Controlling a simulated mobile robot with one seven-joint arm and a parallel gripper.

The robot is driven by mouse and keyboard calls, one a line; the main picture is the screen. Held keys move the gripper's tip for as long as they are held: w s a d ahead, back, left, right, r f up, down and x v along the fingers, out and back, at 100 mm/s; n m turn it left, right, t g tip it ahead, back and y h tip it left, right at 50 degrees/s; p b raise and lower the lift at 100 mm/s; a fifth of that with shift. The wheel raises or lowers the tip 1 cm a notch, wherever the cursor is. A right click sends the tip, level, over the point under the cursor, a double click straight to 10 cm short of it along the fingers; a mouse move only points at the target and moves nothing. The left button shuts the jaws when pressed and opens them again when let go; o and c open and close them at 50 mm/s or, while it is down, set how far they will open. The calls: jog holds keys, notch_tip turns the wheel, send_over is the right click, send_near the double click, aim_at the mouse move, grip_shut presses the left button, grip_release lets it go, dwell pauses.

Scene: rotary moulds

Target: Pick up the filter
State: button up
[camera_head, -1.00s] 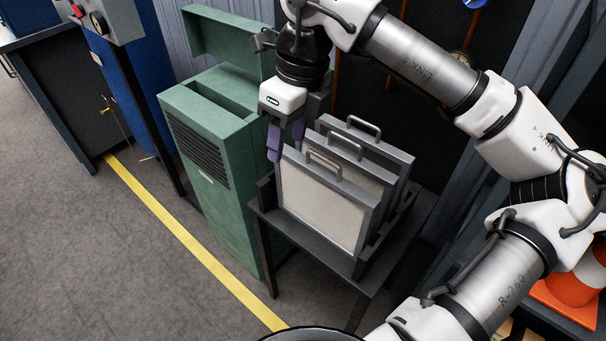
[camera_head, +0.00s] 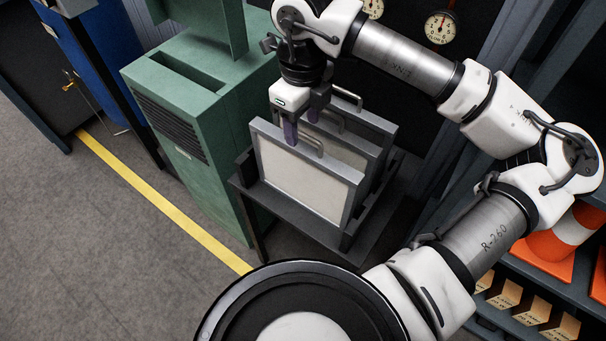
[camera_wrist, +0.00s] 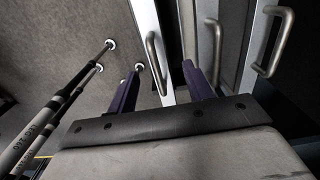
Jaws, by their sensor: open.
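Three framed filters stand upright one behind another in a dark rack (camera_head: 235,182). The front filter (camera_head: 300,183) has a grey frame, a pale panel and a metal bar handle on top. My gripper (camera_head: 302,124) points down at the front filter's top edge, its purple fingers spread. In the wrist view the front filter's handle (camera_wrist: 154,62) shows between the open fingers (camera_wrist: 162,80). I cannot tell how deep the fingers reach around it. The middle handle (camera_wrist: 214,52) and rear handle (camera_wrist: 275,40) are to the right. My gripper partly hides the filters behind.
A green cabinet (camera_head: 190,125) with a raised lid and a slot on top stands close left of the rack. Dark shelving with an orange-and-white cone (camera_head: 556,235) and boxes (camera_head: 535,312) is at the right. Open floor with a yellow line (camera_head: 165,215) lies at the left.

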aim_at(303, 133)
jog(key=f, duration=0.1)
jog(key=f+p, duration=0.1)
jog(key=f, duration=0.3)
jog(key=shift+s+p, duration=0.25)
jog(key=shift+p, duration=0.15)
jog(key=shift+c, duration=0.3)
grip_shut()
